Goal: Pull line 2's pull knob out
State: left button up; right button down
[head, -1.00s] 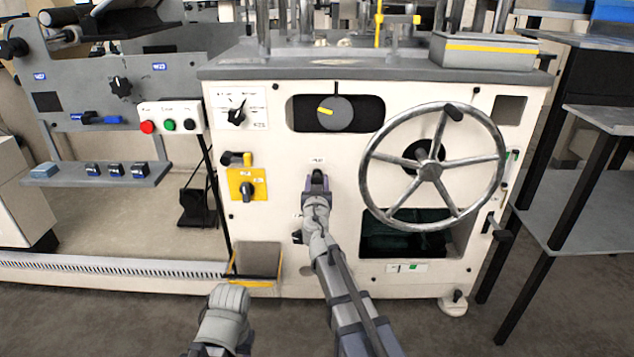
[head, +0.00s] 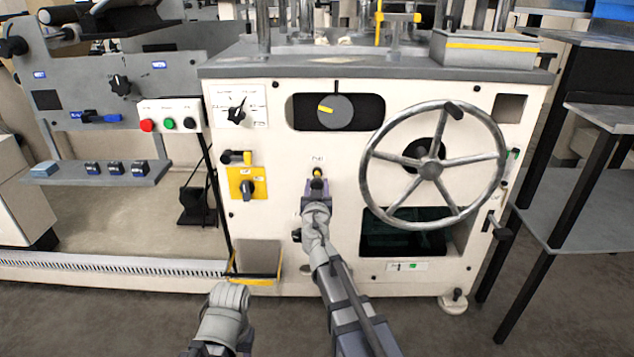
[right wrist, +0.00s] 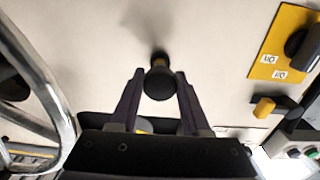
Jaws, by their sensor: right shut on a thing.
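The pull knob (head: 317,172) is on the white machine front, under a small label. In the right wrist view the knob is a round black head (right wrist: 160,84) on a short stem with a yellowish band, standing out from the panel. My right gripper (head: 317,185) is shut on it, with one finger on each side of the head. It also shows in the right wrist view (right wrist: 158,92). The lettering on the label is too small to read surely. My left arm shows at the bottom of the head view, but its fingers do not show.
A large spoked handwheel (head: 431,168) stands out just right of my right gripper. A yellow plate with a black rotary switch (head: 247,186) is to the left. A grey dial (head: 336,111) is above. Another dark knob (head: 297,235) sits just below left.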

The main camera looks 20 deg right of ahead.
jog(key=shift+s, duration=0.15)
jog(key=shift+c, duration=2)
grip_release()
jog(key=v, duration=0.7)
jog(key=shift+s+a, duration=0.2)
jog(key=shift+s, duration=0.2)
